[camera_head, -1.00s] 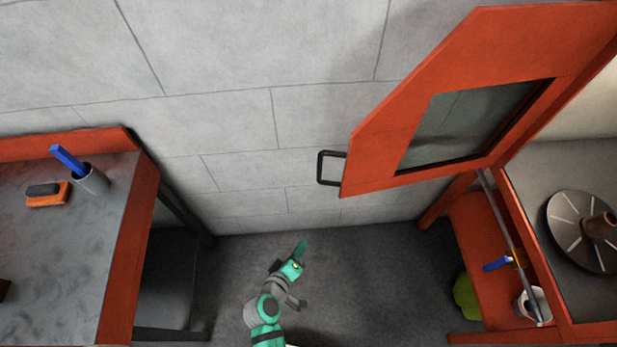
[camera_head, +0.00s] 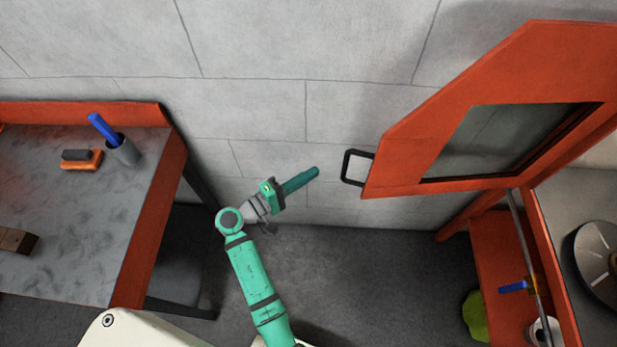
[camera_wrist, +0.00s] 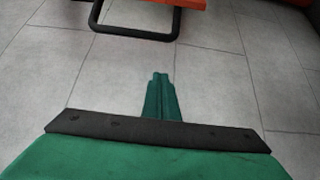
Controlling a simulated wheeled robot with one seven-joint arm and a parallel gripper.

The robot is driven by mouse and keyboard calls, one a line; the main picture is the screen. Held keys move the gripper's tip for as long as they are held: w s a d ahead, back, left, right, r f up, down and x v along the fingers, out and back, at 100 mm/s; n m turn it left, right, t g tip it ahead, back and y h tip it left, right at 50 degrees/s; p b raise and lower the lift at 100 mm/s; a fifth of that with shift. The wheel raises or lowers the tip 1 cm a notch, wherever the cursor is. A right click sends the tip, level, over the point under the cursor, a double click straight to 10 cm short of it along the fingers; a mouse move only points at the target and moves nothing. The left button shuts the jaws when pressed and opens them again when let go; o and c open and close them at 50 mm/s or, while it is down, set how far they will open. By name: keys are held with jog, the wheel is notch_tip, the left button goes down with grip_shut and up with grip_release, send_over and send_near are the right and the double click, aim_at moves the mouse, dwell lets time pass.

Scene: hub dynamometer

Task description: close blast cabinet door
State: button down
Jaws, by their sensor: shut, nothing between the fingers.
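The blast cabinet door (camera_head: 400,153) is an orange-red panel with a dark window (camera_head: 495,140), swung wide open at the right of the head view. Its black loop handle (camera_head: 352,167) sticks out from the door's left edge. My green gripper (camera_head: 314,172) is left of the handle with a clear gap and points toward it. Its fingers are together and hold nothing. In the wrist view the shut fingers (camera_wrist: 159,80) point up the picture, and the handle (camera_wrist: 135,32) and a strip of the orange door (camera_wrist: 185,3) show at the top.
The open cabinet at the right holds a grey disc (camera_head: 600,262). A red shelf (camera_head: 492,257) beside it carries a blue item (camera_head: 513,287) and a white roll. A workbench (camera_head: 75,225) with a pen cup (camera_head: 123,150) stands at left. Free floor lies between.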

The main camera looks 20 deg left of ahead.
jog(key=w+d, duration=0.2)
jog(key=d, duration=0.4)
jog(key=shift+w, duration=0.25)
jog(key=shift+d, duration=0.2)
